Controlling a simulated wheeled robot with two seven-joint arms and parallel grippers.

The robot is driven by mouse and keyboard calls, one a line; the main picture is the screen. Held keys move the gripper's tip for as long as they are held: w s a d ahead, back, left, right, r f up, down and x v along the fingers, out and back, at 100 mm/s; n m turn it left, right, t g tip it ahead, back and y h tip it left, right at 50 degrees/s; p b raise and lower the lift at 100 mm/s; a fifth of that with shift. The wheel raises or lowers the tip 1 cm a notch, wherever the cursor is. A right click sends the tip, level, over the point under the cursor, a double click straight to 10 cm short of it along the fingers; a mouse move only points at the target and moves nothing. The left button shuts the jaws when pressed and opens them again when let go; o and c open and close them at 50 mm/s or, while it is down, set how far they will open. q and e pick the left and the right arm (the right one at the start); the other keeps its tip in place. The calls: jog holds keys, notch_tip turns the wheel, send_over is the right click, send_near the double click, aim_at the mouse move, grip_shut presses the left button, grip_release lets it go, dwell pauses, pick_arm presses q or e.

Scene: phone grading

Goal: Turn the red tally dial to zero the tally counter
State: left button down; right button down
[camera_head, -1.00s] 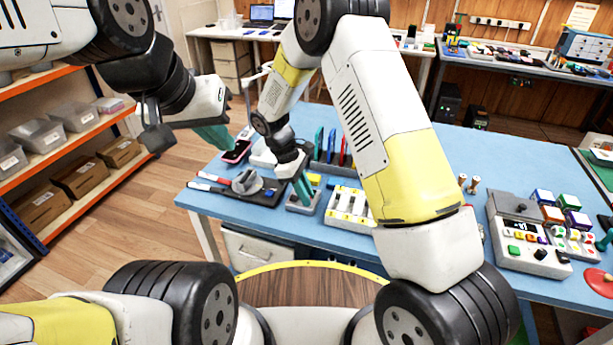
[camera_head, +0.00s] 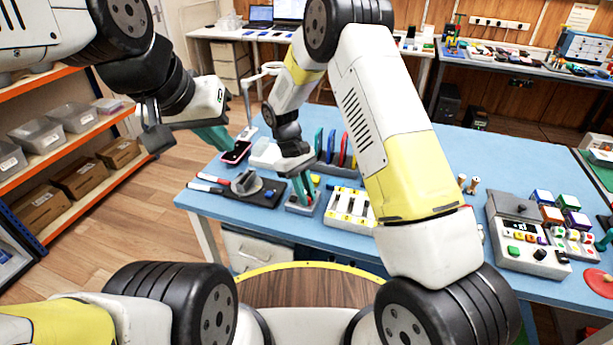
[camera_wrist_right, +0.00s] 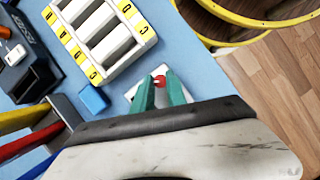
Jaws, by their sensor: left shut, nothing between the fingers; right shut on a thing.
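The red tally dial (camera_wrist_right: 160,80) sits on a small pale counter box on the blue table, seen in the right wrist view. My right gripper (camera_wrist_right: 160,87) points down at it, its two green fingers shut on the dial from either side. In the head view, the counter box (camera_head: 293,208) shows under my right gripper (camera_head: 304,196); the dial is mostly hidden by the fingers there. The counter's reading cannot be made out. My left gripper (camera_head: 232,146) is shut and empty, beside a dark phone with a pink edge (camera_head: 238,153) at the table's left.
A white sorting tray with yellow letter labels (camera_head: 350,209) stands right of the counter. A dark mat with a grey stand (camera_head: 248,186) lies to its left. A rack with coloured upright pieces (camera_head: 332,152) is behind. A button console (camera_head: 525,235) stands far right.

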jog(key=c, duration=1.4)
grip_release()
jog(key=shift+o, duration=0.2)
jog(key=v, duration=0.8)
jog(key=shift+d, duration=0.1)
